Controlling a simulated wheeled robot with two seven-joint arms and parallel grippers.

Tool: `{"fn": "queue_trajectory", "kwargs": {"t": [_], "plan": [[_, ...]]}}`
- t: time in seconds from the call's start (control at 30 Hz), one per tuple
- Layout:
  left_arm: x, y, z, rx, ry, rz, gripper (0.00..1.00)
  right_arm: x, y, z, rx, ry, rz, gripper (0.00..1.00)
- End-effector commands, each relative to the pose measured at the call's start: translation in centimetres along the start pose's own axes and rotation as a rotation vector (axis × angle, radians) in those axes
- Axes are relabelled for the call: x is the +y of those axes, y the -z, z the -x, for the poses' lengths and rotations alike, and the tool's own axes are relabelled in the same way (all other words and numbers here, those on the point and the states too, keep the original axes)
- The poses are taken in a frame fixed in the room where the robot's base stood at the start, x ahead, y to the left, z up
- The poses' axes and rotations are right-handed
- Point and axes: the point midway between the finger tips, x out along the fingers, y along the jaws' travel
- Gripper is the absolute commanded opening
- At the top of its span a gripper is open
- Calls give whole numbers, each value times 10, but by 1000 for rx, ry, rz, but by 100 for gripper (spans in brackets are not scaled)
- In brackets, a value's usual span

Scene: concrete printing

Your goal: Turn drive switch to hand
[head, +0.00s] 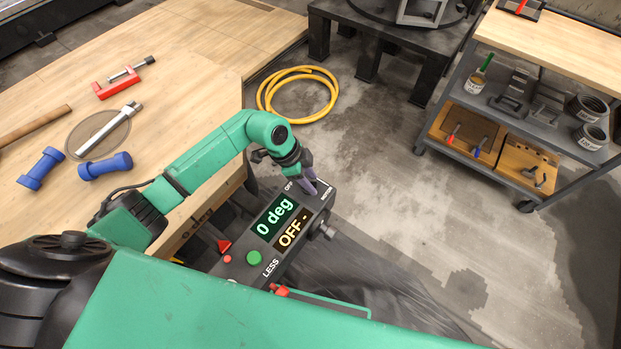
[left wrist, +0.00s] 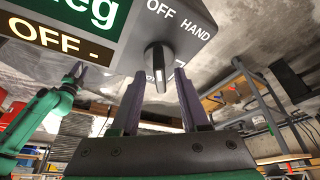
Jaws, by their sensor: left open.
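The grey control box (head: 239,269) shows a green "0 deg" display (head: 275,216) and an amber "OFF -" display (head: 292,229). In the left wrist view, the drive switch (left wrist: 158,58) is a dark knob with a pale strip on its lower part. "OFF" and "HAND" are printed above and right of it; another label is partly hidden. My left gripper (head: 310,187) is at the box's far end. In its wrist view its two open fingers (left wrist: 160,82) stand either side of the knob's lower end; contact cannot be told.
A green button (head: 254,257), a red button (head: 227,259) and a side knob (head: 325,231) are on the box. A wooden bench (head: 210,55) with blue dumbbells (head: 105,166) lies left. A yellow hose (head: 268,103) is on the floor. A tool cart (head: 470,115) stands right.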

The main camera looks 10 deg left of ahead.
Motion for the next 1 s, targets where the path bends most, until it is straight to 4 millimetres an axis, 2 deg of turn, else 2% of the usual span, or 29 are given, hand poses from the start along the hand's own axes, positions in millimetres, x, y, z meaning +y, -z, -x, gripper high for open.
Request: {"fn": "queue_trajectory", "kwargs": {"t": [0.13, 0.23, 0.27, 0.67, 1.0], "plan": [[0, 0, 0, 0, 0, 0, 45, -6, -4, 0, -7, 8, -1, 50], [0, 0, 0, 0, 0, 0, 7, -7, -6, 0, -9, 10, -1, 50], [0, 0, 0, 0, 0, 0, 0, -7, -6, 0, -10, 10, 0, 50], [0, 1, 1, 2, -11, -26, 0, -4, -8, 0, -14, 5, 1, 50], [0, 1, 2, 2, -81, -199, 0, -1, -9, -1, -15, 1, 1, 50]]}}
